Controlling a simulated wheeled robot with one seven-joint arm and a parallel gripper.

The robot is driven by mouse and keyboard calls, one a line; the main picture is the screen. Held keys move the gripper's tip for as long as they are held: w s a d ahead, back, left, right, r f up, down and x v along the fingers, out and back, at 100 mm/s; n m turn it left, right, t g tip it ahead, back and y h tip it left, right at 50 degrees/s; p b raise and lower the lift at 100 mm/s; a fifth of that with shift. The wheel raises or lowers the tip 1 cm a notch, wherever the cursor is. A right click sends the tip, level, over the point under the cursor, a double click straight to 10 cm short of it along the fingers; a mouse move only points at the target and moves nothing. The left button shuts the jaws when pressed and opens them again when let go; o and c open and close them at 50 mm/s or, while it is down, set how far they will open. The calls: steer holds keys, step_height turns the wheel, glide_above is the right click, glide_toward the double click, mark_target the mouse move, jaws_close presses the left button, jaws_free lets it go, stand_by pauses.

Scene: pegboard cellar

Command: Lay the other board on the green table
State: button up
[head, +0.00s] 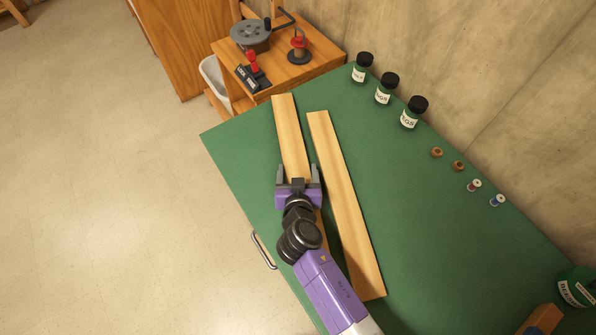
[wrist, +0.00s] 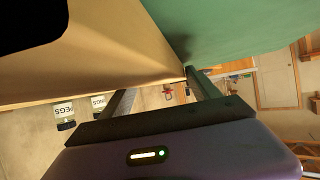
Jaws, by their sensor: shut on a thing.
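A long pale wooden board (head: 289,130) is held across its width by my gripper (head: 297,172), which is shut on it. Its far end points toward the back edge of the green table (head: 440,240), and my arm covers its near part. I cannot tell whether it touches the tabletop. A second long board (head: 345,205) lies on the table just to the right, roughly parallel, with a narrow green gap between. In the wrist view the held board (wrist: 110,50) fills the upper left, with the green tabletop (wrist: 230,25) beside it.
Several black-lidded jars (head: 409,114) and small spools (head: 474,186) stand along the wall side. A wooden stand (head: 315,70) with tools adjoins the far end. Another jar (head: 577,288) is at lower right. The table's right middle is clear.

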steer(key=shift+f, duration=0.1)
steer(key=o, duration=1.6)
steer(key=shift+f, duration=0.1)
steer(key=shift+s, duration=0.1)
steer(key=b+v, duration=0.1)
steer(key=v, duration=1.1)
